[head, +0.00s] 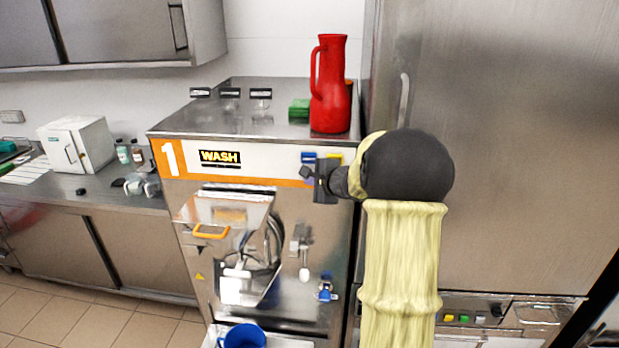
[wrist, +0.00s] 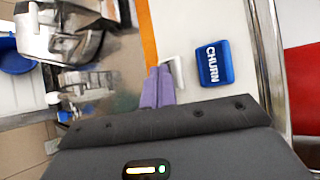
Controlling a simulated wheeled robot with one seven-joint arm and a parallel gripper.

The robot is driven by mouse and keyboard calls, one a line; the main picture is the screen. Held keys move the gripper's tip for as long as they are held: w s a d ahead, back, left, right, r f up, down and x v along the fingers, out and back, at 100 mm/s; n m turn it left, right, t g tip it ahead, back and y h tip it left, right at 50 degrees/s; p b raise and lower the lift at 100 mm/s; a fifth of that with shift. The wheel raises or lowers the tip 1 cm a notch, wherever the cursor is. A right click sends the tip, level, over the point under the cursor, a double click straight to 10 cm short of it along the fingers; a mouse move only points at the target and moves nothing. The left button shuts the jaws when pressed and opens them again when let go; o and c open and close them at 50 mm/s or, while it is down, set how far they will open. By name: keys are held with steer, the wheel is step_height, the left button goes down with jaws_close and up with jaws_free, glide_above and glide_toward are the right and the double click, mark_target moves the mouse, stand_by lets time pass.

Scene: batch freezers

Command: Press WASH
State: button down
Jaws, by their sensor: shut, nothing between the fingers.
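A black plate with yellow WASH lettering (head: 219,158) is on the front of the batch freezer marked 1 (head: 172,158). At the panel's right end are a blue label (head: 308,156) and a yellow one (head: 335,157), too small to read in the head view. In the wrist view the blue label reads CHURN (wrist: 213,63). My gripper (head: 312,177) is shut and empty at the panel, just below these labels. Its purple fingertips (wrist: 157,88) are beside a small pale part (wrist: 175,72); contact cannot be told. The yellow label is not visible in the wrist view.
A red jug (head: 331,85) and a green block (head: 299,108) stand on the machine top. The hopper with an orange handle (head: 211,232) projects below the panel. A blue container (head: 242,336) is underneath. A steel cabinet (head: 500,150) stands close on the right.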

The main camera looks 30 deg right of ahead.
stand_by(0.6)
steer(key=shift+s+a+b, duration=0.45)
steer(key=shift+s+b, duration=0.2)
steer(key=shift+b, duration=0.3)
steer(key=shift+s, duration=0.1)
steer(key=s+a+b, duration=0.1)
steer(key=s+b, duration=0.1)
steer(key=s+a+b, duration=0.1)
steer(key=s, duration=0.1)
steer(key=shift+a+b, duration=0.35)
steer(key=shift+a, duration=0.05)
